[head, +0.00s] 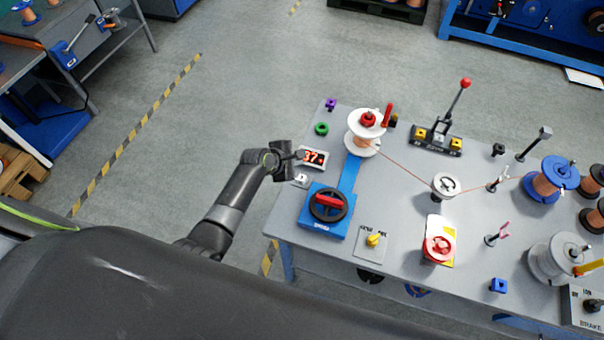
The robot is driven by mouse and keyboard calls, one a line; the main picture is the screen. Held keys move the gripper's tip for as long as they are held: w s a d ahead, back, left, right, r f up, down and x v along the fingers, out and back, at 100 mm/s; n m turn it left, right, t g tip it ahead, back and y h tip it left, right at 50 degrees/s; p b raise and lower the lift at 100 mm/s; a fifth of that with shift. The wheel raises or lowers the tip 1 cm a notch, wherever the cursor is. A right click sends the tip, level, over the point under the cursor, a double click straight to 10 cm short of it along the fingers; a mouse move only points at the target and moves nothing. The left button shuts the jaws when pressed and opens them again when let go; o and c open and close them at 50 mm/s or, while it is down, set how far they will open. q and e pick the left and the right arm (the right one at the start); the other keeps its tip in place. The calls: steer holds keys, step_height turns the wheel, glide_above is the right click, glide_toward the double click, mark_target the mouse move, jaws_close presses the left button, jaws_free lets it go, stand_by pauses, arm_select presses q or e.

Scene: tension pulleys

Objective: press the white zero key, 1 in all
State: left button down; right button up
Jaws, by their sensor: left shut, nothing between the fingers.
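The white zero key (301,180) sits on a small pale plate at the left edge of the grey table, just below a counter display (315,158) with lit red digits. My left gripper (299,156) comes in from the left and is shut and empty. Its tips are at the left side of the display, a little above the key in the picture. The key shows partly beside the gripper. I cannot tell the tips' height over the table, and no contact with the key shows. My right gripper is not in view.
The grey table (400,185) carries a blue base with a black handwheel (328,205) just below the key. A white spool (363,136) stands to the right, with a thin wire running to a pulley (445,186). A green ring (321,129) lies above the display.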

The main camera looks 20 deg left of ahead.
arm_select(q)
steer(key=shift+w+d+r+n, duration=0.2)
steer(key=shift+w+r+n, duration=0.2)
steer(key=b, duration=0.8)
glide_above(299, 180)
step_height(299, 180, down, 8)
steer(key=shift+w+r, duration=0.1)
steer(key=shift+f+b, duration=0.3)
steer(key=shift+f, duration=0.25)
steer(key=shift+f, duration=0.1)
stand_by(1.2)
steer(key=shift+f, duration=0.25)
